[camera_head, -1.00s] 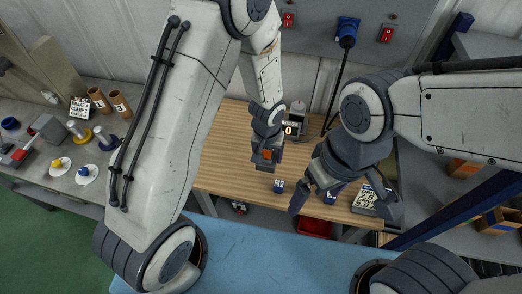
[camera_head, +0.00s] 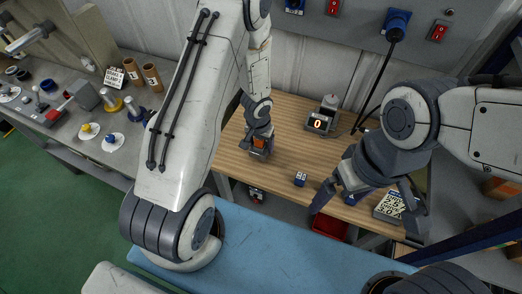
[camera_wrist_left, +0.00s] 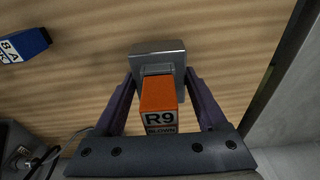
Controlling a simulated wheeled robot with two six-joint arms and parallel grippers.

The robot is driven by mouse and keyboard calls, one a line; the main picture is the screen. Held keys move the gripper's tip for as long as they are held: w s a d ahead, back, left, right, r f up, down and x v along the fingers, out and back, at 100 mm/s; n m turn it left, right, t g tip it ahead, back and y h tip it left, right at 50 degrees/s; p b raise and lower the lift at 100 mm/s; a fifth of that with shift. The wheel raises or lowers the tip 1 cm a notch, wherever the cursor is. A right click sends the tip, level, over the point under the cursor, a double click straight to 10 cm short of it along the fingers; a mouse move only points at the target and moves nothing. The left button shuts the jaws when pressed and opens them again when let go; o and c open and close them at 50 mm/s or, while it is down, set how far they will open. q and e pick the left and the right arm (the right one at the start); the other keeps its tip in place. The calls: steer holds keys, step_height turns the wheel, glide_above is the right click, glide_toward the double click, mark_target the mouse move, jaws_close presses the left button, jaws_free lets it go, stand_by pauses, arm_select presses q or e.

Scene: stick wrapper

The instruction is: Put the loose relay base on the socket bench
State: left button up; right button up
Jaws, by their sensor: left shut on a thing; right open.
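My left gripper (camera_head: 259,148) is shut on a grey block, which looks like the relay base (camera_wrist_left: 158,53), at the table's left side. An orange relay (camera_wrist_left: 159,95) marked R9 BLOWN sits on it, between the purple fingers in the left wrist view. Whether the base touches the table is unclear. A blue block with a white label (camera_head: 300,179) stands on the wooden table to the right; a blue labelled block also shows in the left wrist view (camera_wrist_left: 24,45). My right gripper (camera_head: 362,200) is open and empty, above the table's right side. I cannot tell which thing is the socket bench.
The wooden table (camera_head: 285,135) has free room in its middle. A device with a lit 0 (camera_head: 319,122) stands at its back. A grey side bench (camera_head: 75,135) on the left holds cups, pegs and a clamp.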

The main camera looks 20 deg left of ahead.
arm_select(q)
steer(key=shift+f+b, duration=0.45)
steer(key=shift+f, duration=0.5)
arm_select(e)
steer(key=shift+f, duration=1)
arm_select(q)
steer(key=shift+f, duration=0.2)
steer(key=o, duration=1.6)
steer(key=shift+c, duration=0.2)
arm_select(e)
steer(key=shift+f, duration=0.15)
arm_select(q)
steer(key=r+p, duration=0.3)
steer(key=r, duration=0.1)
steer(key=s+r+p, duration=0.1)
steer(key=r+p, duration=0.2)
steer(key=r, duration=0.1)
steer(key=r+p, duration=0.4)
steer(key=shift+s+r, duration=0.2)
steer(key=shift+s, duration=0.05)
arm_select(e)
step_height(320, 180, up, 10)
arm_select(q)
steer(key=shift+f, duration=0.15)
